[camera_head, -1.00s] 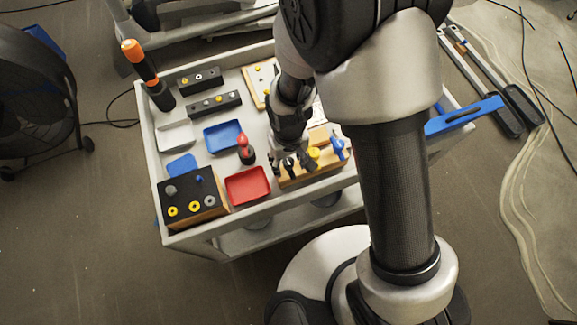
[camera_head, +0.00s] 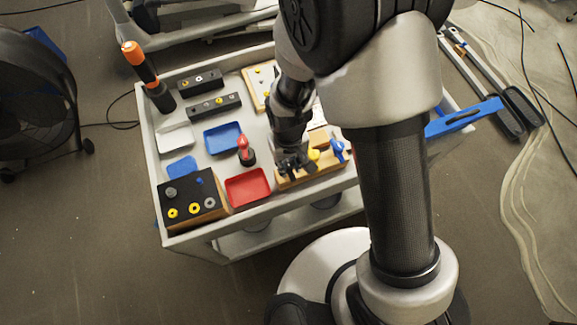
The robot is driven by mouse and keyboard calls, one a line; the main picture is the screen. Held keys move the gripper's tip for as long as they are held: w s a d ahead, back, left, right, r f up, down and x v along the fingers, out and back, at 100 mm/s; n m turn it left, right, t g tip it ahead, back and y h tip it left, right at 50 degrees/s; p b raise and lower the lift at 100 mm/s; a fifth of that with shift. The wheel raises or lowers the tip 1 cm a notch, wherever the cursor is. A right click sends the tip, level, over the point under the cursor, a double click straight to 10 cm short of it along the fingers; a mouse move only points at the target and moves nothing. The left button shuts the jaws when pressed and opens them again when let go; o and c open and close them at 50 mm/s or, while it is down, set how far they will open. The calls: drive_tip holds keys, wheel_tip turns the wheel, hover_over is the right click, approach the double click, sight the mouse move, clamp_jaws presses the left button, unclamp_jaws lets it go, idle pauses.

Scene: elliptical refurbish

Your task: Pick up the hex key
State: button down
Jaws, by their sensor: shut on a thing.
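My gripper (camera_head: 293,163) reaches down to the left part of a wooden tool holder (camera_head: 320,175) at the front of the cart. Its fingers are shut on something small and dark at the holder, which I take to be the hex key. The fingers and the dark handles there merge, so the key's outline cannot be made out. A yellow-handled tool (camera_head: 314,155) and a blue-handled tool (camera_head: 338,150) stand in the holder just right of the gripper.
A red tray (camera_head: 248,187), a red-topped tool (camera_head: 245,150) and a blue tray (camera_head: 223,137) lie left of the gripper on the grey cart (camera_head: 232,234). A black-topped box (camera_head: 190,197) is at the front left. A black and orange tool (camera_head: 148,75) stands at the back left.

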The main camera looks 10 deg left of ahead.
drive_tip(key=shift+r, duration=0.15)
wheel_tip(320, 180, up, 20)
drive_tip(key=p, duration=0.5)
drive_tip(key=c, duration=1.9)
unclamp_jaws()
clamp_jaws()
drive_tip(key=shift+s+f, duration=0.1)
drive_tip(key=shift+f, duration=0.1)
